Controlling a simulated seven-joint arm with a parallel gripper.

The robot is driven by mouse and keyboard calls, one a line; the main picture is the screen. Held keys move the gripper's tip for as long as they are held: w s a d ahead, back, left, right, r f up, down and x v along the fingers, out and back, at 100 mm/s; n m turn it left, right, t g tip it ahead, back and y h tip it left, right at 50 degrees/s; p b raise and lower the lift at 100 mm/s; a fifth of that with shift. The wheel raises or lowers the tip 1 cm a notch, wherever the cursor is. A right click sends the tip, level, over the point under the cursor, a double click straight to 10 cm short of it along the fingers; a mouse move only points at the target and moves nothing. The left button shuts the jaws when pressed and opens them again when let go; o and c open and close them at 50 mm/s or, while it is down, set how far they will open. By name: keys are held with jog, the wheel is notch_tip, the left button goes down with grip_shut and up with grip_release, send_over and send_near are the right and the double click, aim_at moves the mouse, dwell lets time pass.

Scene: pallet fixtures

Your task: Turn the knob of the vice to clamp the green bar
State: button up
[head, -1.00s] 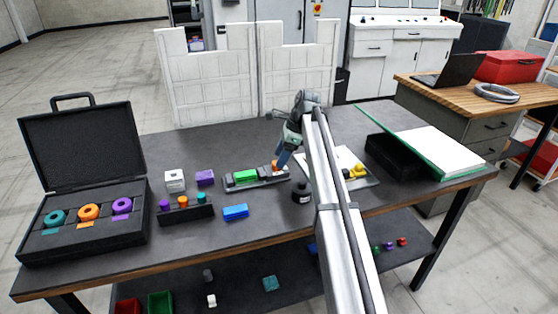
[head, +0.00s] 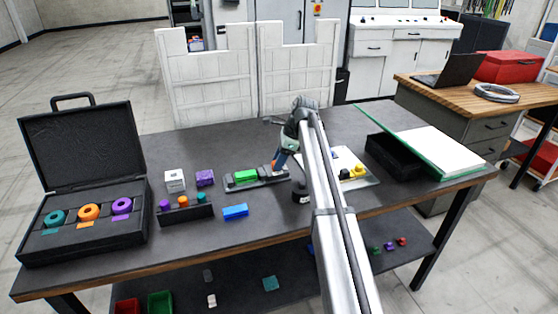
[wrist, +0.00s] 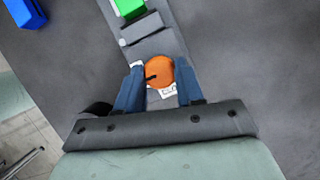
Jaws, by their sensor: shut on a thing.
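The grey vice (head: 260,181) lies on the dark table, with the green bar (head: 246,176) sitting in it. The green bar also shows at the top of the wrist view (wrist: 130,8). The orange knob (wrist: 160,72) is at the near end of the vice in the wrist view, with a dark mark on its top. My gripper (wrist: 158,84) has its blue fingers on both sides of the knob and is shut on it. In the head view my gripper (head: 278,165) is at the vice's right end and mostly hides the knob. I cannot tell whether the jaw touches the bar.
A blue block (head: 235,212) lies in front of the vice. A purple block (head: 205,177) and a white block (head: 174,180) stand left of it. A black round container (head: 301,191) stands close to my arm, right of the vice.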

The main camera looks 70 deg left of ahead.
jog(key=c, duration=0.3)
jog(key=shift+n, duration=0.3)
jog(key=n, duration=0.1)
jog(key=n+h, duration=0.1)
jog(key=n, duration=0.1)
jog(key=n+h, duration=0.1)
jog(key=shift+a, duration=0.3)
jog(key=n+h, duration=0.1)
jog(key=n, duration=0.2)
jog(key=n+h, duration=0.1)
jog(key=n, duration=0.1)
jog(key=shift+n+t, duration=0.3)
jog(key=shift+n, duration=0.1)
jog(key=o, duration=1)
jog(key=shift+o, duration=0.2)
